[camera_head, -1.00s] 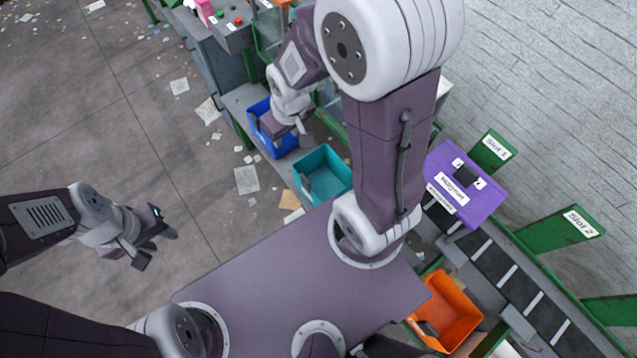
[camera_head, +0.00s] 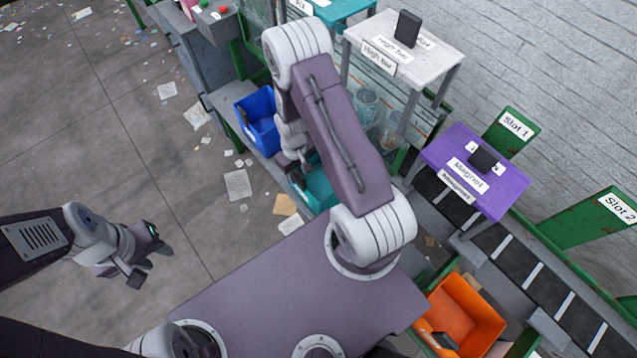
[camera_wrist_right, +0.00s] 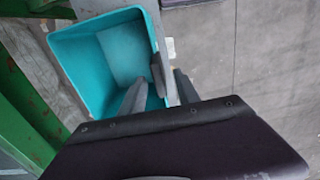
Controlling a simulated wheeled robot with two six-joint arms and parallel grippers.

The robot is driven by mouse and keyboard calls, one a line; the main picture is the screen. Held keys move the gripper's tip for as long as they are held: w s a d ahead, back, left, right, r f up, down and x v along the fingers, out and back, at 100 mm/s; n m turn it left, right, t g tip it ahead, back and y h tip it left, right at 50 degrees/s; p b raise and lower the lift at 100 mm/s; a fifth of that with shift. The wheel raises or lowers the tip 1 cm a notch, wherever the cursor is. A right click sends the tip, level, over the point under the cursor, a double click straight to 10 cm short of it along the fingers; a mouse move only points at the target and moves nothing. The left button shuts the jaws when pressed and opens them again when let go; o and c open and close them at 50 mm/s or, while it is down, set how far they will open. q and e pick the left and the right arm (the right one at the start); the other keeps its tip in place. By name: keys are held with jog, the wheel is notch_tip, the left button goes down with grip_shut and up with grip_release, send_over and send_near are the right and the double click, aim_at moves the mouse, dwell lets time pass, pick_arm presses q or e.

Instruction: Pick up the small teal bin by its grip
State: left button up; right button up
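The small teal bin (camera_head: 318,192) sits on a grey ledge beside the blue bin, partly hidden by my right arm in the head view. It shows open and empty in the right wrist view (camera_wrist_right: 85,60). My right gripper (camera_head: 298,172) is at the bin's near-left rim. In the right wrist view its fingers (camera_wrist_right: 161,78) are apart, one over the bin's inside and one outside its right wall, with a dark grip piece (camera_wrist_right: 157,72) at the rim between them. Contact cannot be told. My left gripper (camera_head: 151,265) is open and empty over the floor.
A blue bin (camera_head: 262,125) stands behind the teal one. An orange bin (camera_head: 462,318) stands at the lower right. A purple Magnet table (camera_head: 500,188) and a white table (camera_head: 420,55) stand right of my arm, near the belt (camera_head: 520,262). Papers litter the left floor.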

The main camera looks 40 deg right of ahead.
aim_at(300, 183)
jog(key=shift+w+f, duration=0.15)
jog(key=shift+f, duration=0.6)
jog(key=f, duration=0.2)
jog(key=s+f, duration=0.1)
jog(key=f, duration=0.1)
jog(key=shift+f, duration=0.3)
jog(key=shift+w+f, duration=0.15)
jog(key=shift+f, duration=0.15)
grip_shut()
